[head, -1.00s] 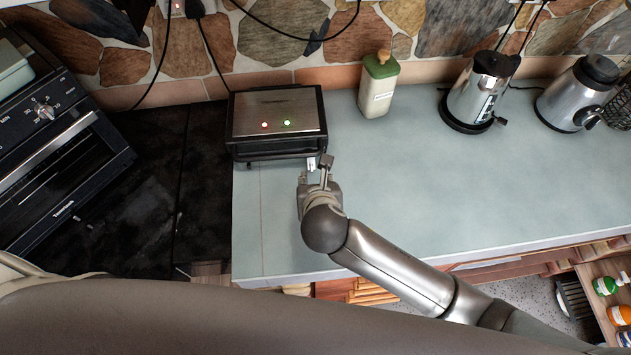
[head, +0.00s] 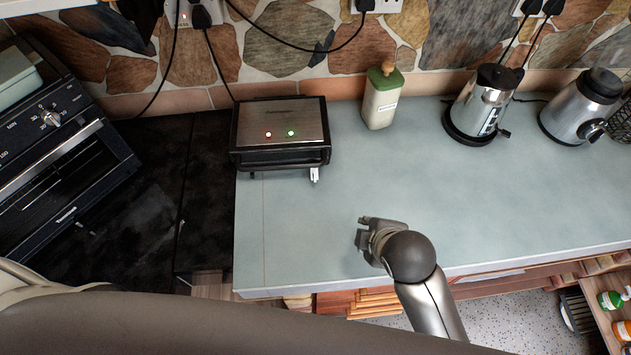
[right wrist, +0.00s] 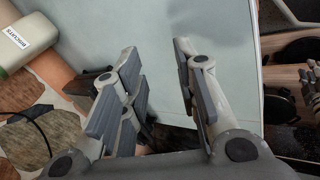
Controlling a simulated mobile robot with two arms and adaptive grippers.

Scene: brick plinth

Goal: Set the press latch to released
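The press (head: 283,125) is a closed silver and black appliance at the back left of the pale counter, with a red and a green light on its lid. Its latch (head: 314,175) is a small pale tab at the right of the front edge, pointing down toward the counter's front. My right gripper (head: 362,230) is to the front right of the press, clear of the latch. In the right wrist view my right gripper (right wrist: 157,55) has its fingers apart with nothing between them. My left gripper is not in view.
A cream canister (head: 381,98) with a green lid stands right of the press, and a kettle (head: 483,103) and a silver jug-like appliance (head: 582,105) stand farther right. A black oven (head: 55,145) is at the left. The counter (head: 450,190) is clear in the middle.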

